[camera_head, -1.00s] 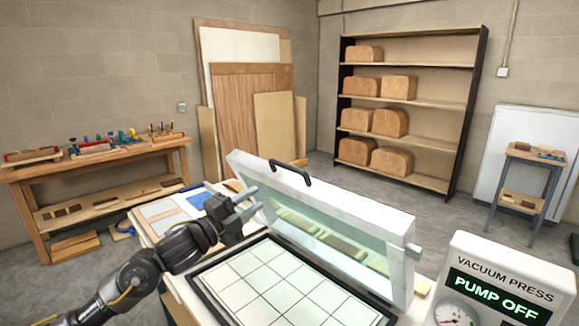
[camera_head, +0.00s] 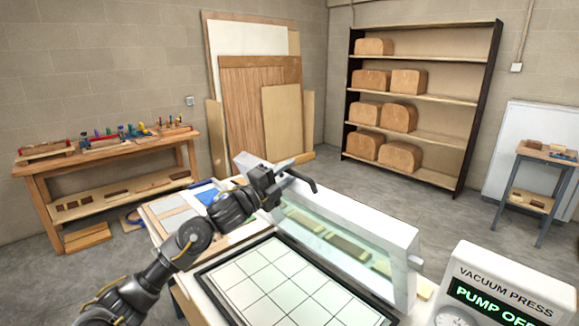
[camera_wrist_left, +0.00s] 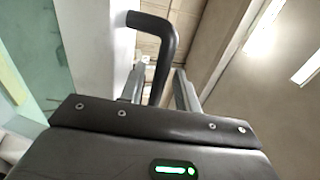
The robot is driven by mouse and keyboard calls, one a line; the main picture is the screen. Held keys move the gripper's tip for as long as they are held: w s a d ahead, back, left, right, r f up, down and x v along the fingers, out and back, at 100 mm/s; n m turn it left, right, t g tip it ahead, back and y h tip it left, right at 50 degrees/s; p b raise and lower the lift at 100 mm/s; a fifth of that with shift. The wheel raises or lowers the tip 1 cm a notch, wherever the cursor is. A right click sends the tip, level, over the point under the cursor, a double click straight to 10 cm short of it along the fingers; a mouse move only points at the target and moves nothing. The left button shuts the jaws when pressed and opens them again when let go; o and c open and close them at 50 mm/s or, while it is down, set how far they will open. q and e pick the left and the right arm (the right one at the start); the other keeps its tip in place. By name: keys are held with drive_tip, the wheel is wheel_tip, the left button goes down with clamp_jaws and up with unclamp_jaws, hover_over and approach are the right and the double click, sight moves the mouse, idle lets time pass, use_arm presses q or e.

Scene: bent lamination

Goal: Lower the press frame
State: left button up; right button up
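The press frame (camera_head: 372,222) is a white frame with a clear greenish panel. It stands raised and tilted along the far side of the gridded press bed (camera_head: 290,285). A black bar handle (camera_head: 303,181) sits on its top edge. My left gripper (camera_head: 278,178) is at the handle's left part. In the left wrist view, the handle (camera_wrist_left: 160,35) runs down between the two fingers (camera_wrist_left: 158,88), which stand apart with gaps beside the bar, so the gripper looks open around it. My right gripper is not in view.
The vacuum press box (camera_head: 510,285), whose display begins "PUMP OF", stands at the lower right. Sheets and a blue piece (camera_head: 207,196) lie left of the frame. A workbench (camera_head: 110,150), a shelf with wooden forms (camera_head: 420,110) and a small stand (camera_head: 545,170) are farther back.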

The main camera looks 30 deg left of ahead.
use_arm(q)
drive_tip(key=shift+w+d, duration=0.15)
drive_tip(key=shift+w, duration=0.25)
drive_tip(key=shift+c, duration=0.4)
clamp_jaws()
